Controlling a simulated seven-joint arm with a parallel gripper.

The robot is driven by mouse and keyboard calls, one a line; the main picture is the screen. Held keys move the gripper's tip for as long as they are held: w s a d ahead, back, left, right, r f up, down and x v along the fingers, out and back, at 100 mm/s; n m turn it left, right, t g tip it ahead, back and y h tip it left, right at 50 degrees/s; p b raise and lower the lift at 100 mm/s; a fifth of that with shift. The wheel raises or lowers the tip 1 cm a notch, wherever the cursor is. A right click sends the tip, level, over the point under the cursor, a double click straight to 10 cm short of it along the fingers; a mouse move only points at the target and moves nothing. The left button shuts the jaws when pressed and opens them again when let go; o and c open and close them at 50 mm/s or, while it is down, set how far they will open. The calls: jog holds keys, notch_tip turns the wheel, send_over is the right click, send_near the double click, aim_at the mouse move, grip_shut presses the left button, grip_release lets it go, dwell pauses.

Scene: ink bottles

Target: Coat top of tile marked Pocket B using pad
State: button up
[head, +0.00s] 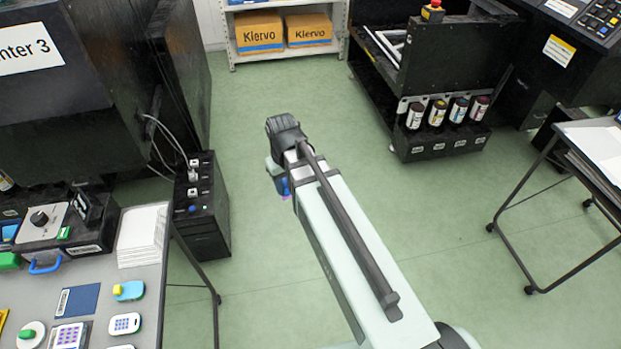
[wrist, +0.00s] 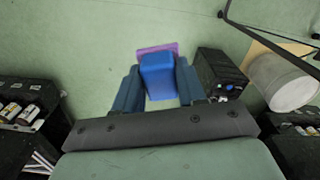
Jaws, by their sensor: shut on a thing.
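In the wrist view my gripper (wrist: 158,85) is shut on a pad with a blue block-shaped handle (wrist: 158,72) and a purple base (wrist: 146,50). The pad is held over open green floor, away from the table. In the head view my gripper (head: 284,185) is mostly hidden behind my arm, with a bit of blue and purple showing below it. Several tiles lie on the grey table at lower left, among them a white one with a grid (head: 124,324) and a purple-patterned one (head: 70,336). No Pocket B marking is readable.
Ink bottles (head: 437,113) line a black rack. The middle floor is clear.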

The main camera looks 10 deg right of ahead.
jog(key=s+a+r+n, duration=0.1)
jog(key=s+a+n, duration=0.2)
jog(key=a, duration=1.2)
jog(key=s+a+r+n, duration=0.1)
jog(key=s+a+n, duration=0.2)
jog(key=s+a, duration=0.4)
jog(key=s+a+r+n, duration=0.2)
jog(key=s+a, duration=0.3)
jog(key=a, duration=1.8)
jog(key=shift+s+a+r+n, duration=0.1)
jog(key=shift+s+a+n, duration=0.05)
jog(key=shift+a+n, duration=0.2)
jog(key=s+a+r+n, duration=0.2)
jog(key=s+a, duration=0.4)
jog(key=a, duration=0.5)
jog(key=s+a+r+n, duration=0.1)
jog(key=s+a, duration=0.4)
jog(key=a, duration=0.6)
jog(key=s+a+r+n, duration=0.2)
jog(key=s+a, duration=0.4)
jog(key=a, duration=0.5)
jog(key=shift+s+r+n, duration=0.35)
jog(key=shift+r, duration=0.4)
jog(key=shift+a+f, duration=0.1)
jog(key=shift+f, duration=0.05)
jog(key=shift+f, duration=2.8)
jog(key=shift+f, duration=1)
